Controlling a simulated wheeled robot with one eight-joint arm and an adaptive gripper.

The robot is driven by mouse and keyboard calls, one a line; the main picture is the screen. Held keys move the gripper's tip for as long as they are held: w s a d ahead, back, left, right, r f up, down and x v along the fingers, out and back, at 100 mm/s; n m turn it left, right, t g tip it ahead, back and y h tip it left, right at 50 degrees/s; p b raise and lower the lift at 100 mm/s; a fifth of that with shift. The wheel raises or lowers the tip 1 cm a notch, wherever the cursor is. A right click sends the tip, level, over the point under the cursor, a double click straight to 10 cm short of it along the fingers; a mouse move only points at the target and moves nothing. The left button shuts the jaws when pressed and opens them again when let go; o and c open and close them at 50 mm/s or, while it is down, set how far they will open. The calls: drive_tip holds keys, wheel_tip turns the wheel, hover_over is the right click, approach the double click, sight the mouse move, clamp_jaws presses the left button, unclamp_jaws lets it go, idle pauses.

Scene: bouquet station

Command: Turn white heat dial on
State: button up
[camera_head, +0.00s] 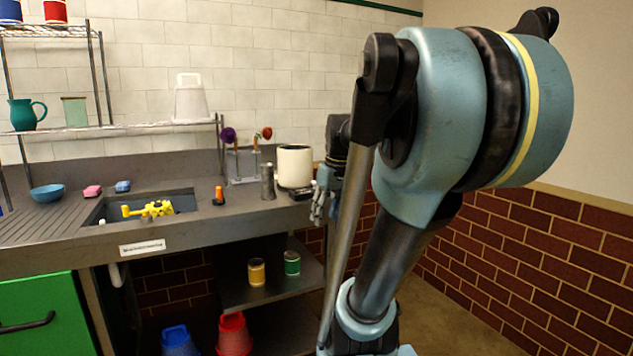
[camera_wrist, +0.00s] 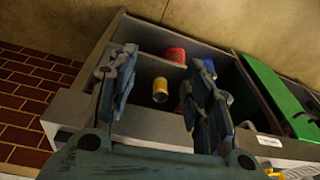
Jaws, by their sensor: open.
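My gripper (camera_head: 320,205) is at the right end of the grey counter, by its front edge. In the wrist view my gripper (camera_wrist: 158,78) has its two fingers spread apart with nothing between them. A white pot (camera_head: 294,166) stands on the counter just left of my gripper, with a small dark item (camera_head: 302,193) low at its front right. I cannot make out a white heat dial for certain; that area is small and partly hidden by my gripper.
A grey metal cylinder (camera_head: 268,182) and an orange-topped item (camera_head: 219,196) stand left of the pot. A sink with a yellow tap (camera_head: 148,209) is further left.

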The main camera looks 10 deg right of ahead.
drive_tip(key=w+d+r+n+y, duration=0.1)
drive_tip(key=w+d+r+n, duration=0.25)
drive_tip(key=w+r, duration=1)
drive_tip(key=n+y, duration=0.2)
drive_tip(key=n, duration=0.2)
approach(315, 185)
drive_tip(key=shift+h, duration=0.3)
drive_tip(key=x, duration=0.3)
drive_tip(key=w+x, duration=0.1)
drive_tip(key=x, duration=0.3)
drive_tip(key=shift+w+a, duration=0.2)
drive_tip(key=shift+w, duration=0.05)
drive_tip(key=c, duration=1.1)
